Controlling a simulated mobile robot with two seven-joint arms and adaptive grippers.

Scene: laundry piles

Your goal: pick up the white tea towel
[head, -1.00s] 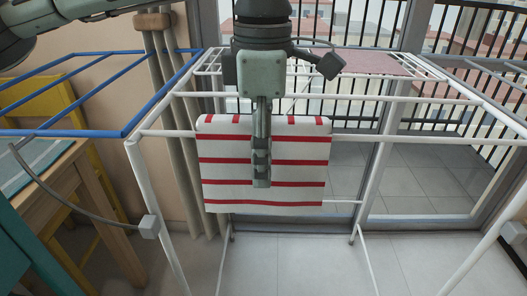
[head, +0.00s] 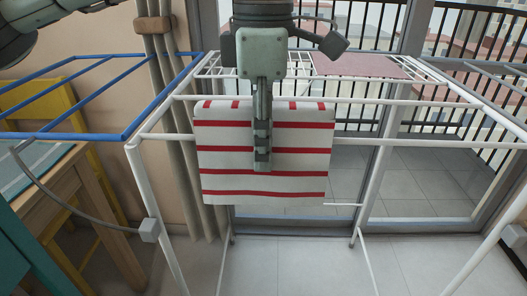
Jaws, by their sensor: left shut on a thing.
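The white tea towel (head: 225,160) with red stripes hangs in front of the near side of the white drying rack, its top edge by a rack rail. My left gripper (head: 262,160) points down in front of the towel's middle and is shut on it. The gripper hides a strip of the cloth, and the exact pinch on the fabric is hidden. My right gripper is not in view.
The white drying rack (head: 355,98) spreads around the towel, with a dull pink cloth (head: 360,66) on its far top. Blue rails (head: 60,134) stand at left, near a wooden table (head: 52,185) and yellow chair (head: 48,106). A balcony railing is behind glass.

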